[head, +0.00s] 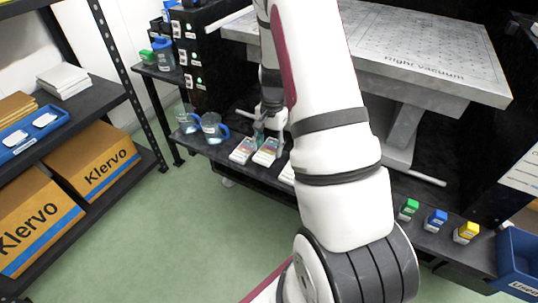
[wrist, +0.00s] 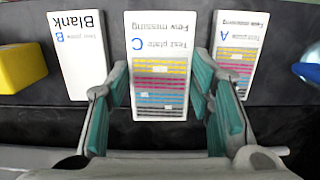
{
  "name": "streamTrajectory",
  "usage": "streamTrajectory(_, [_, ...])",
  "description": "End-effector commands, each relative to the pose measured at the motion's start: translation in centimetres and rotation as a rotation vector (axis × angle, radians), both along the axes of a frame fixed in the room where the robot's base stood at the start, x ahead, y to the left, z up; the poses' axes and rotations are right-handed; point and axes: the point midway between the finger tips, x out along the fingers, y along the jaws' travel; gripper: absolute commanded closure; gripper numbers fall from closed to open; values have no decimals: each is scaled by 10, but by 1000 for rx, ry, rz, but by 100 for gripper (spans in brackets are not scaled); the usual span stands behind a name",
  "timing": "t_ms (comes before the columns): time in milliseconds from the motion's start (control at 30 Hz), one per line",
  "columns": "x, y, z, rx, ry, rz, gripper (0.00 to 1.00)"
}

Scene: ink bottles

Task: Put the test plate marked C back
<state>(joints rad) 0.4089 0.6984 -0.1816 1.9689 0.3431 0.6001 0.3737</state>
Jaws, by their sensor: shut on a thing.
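The test plate marked C (wrist: 160,100), white with yellow, magenta, blue and grey stripes and the words "Few missing", is in the middle of the wrist view. My gripper (wrist: 160,78) is shut on it, one teal-padded finger along each long side. In the head view my gripper (head: 263,128) is at the dark shelf above the row of plates, and plate C (head: 266,152) shows below it. I cannot tell whether the plate touches the shelf or is slightly raised.
Plate B, marked Blank (wrist: 78,60), and striped plate A (wrist: 240,50) lie on either side of plate C, close to my fingers. Blue-handled jugs (head: 213,128) stand beyond plate A. Green, blue and yellow bottles (head: 437,218) stand along the shelf to the right.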

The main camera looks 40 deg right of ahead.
Motion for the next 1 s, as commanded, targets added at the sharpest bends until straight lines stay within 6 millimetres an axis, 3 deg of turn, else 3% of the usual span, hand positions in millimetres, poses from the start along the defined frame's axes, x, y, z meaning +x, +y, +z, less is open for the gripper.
streamTrajectory(100, [-3,2,-25,4,6,-1,87])
streamTrajectory(200, [-2,2,-34,4,5,0,87])
streamTrajectory(567, [-2,2,-36,3,3,0,87])
streamTrajectory(600, [-2,2,-37,3,3,0,50])
streamTrajectory(700, [-2,2,-36,3,3,0,32])
streamTrajectory(1000, [-2,2,-35,3,3,0,32])
